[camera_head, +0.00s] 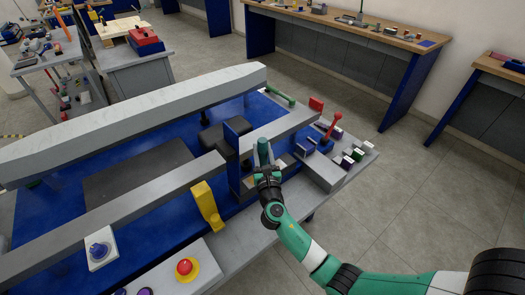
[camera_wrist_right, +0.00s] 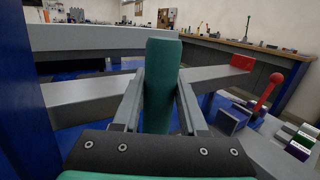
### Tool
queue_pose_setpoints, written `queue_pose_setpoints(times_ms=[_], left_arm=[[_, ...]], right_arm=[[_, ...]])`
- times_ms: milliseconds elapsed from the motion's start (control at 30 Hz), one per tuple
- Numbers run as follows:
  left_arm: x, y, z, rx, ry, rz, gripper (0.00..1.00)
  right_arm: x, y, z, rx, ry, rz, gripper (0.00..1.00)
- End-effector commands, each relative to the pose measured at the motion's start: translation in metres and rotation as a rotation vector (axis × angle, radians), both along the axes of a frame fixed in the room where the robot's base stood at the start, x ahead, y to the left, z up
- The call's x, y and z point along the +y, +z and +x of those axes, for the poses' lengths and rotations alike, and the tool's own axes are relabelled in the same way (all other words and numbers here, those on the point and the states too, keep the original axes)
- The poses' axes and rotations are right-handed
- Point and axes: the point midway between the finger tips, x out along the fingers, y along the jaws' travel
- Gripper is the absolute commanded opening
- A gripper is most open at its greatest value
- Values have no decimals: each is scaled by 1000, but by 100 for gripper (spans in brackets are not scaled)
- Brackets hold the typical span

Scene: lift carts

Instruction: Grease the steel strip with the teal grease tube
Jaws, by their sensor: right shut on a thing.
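The teal grease tube (camera_head: 263,151) stands roughly upright in my right gripper (camera_head: 267,169), whose fingers are shut on it. In the right wrist view the tube (camera_wrist_right: 162,82) rises between the two grey fingers. A long grey bar (camera_head: 150,198), which may be the steel strip, runs diagonally across the blue cart. In the right wrist view the bar (camera_wrist_right: 85,98) passes behind the tube on both sides. I cannot tell whether the tube touches it. My left gripper is not in view.
A yellow bracket (camera_head: 207,205), a blue upright (camera_head: 238,134) and a red-knobbed lever (camera_head: 332,127) stand close around the right gripper. A red emergency button (camera_head: 185,267) sits at the front. A thick pale beam (camera_head: 130,116) spans the back. Workbenches stand beyond the open floor.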

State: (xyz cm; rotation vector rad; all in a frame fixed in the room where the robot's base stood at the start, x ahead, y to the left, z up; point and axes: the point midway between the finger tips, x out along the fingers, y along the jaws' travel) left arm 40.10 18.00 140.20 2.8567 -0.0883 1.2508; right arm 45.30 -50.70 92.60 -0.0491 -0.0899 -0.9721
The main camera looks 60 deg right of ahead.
Motion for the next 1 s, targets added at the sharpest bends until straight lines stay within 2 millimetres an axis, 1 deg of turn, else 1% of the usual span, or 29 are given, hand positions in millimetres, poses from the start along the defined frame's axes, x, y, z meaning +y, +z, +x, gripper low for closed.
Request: queue_pose_setpoints(times_ms=[467, 1000], left_arm=[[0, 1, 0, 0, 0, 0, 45], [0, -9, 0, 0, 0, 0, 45]], right_arm=[[0, 1, 0, -1, 0, -1, 0], [0, -9, 0, -1, 0, -1, 0]])
